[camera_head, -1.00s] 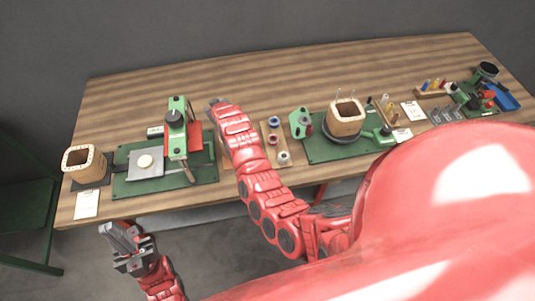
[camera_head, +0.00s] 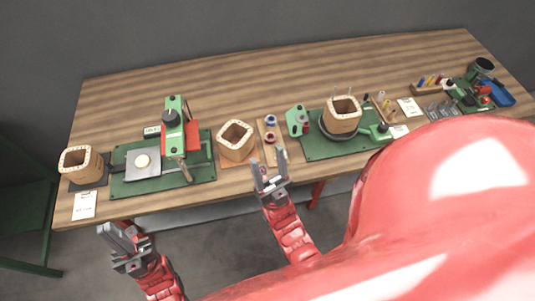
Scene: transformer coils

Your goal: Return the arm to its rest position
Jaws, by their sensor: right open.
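My right gripper (camera_head: 268,172) is open and empty at the front edge of the table, just in front of the middle coil former. The middle wooden coil former (camera_head: 236,141) stands upright on an orange mat (camera_head: 238,164).
On the wooden table (camera_head: 270,72) stand a left coil former (camera_head: 82,164), a green press station (camera_head: 174,130), a rack of spools (camera_head: 269,140) and a right coil former (camera_head: 342,114) on a green board (camera_head: 315,150). Tools crowd the far right. The back of the table is clear.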

